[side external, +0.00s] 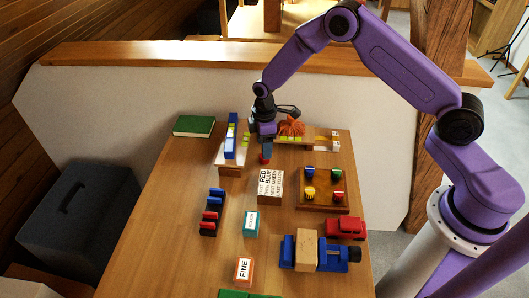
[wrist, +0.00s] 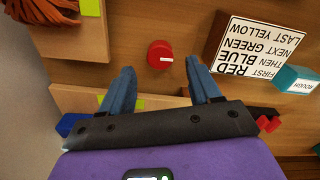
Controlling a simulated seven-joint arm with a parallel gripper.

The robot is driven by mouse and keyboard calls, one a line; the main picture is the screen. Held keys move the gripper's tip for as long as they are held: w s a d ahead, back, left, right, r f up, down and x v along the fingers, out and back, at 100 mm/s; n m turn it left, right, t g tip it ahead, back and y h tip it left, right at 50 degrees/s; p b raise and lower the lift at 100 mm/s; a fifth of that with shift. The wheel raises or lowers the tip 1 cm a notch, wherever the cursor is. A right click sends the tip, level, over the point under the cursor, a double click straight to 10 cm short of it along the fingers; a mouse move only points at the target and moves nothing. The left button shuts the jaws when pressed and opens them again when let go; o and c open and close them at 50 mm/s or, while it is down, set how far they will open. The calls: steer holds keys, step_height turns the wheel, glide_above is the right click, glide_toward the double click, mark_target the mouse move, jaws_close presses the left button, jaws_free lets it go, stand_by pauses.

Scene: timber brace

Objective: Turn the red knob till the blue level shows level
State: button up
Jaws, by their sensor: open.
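The red knob (wrist: 160,54) is round with a white pointer mark, which lies roughly crosswise in the wrist view. In the side view the knob (side external: 265,159) shows just below my gripper (side external: 264,148). My gripper in the wrist view (wrist: 160,76) is open, its two blue fingers on either side of the knob's line, with the knob just past the tips and nothing held. The blue level (side external: 230,146) is on a wooden piece left of my gripper. Its bubble is too small to read. A blue end (wrist: 70,125) shows past my gripper's body in the wrist view.
A lettered block (side external: 269,186) sits close in front of the knob. A wooden tray with several coloured knobs (side external: 323,203) is to the right, and an orange tufted thing (side external: 291,126) is behind. A vise (side external: 333,255), red car (side external: 346,228) and small blocks fill the front.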

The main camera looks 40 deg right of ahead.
steer(key=shift+f, duration=1.95)
steer(key=c, duration=1.1)
steer(key=shift+o, duration=0.2)
steer(key=shift+m, duration=0.3)
steer(key=m, duration=0.5)
steer(key=shift+m, duration=0.3)
steer(key=m, duration=0.5)
steer(key=shift+m, duration=0.4)
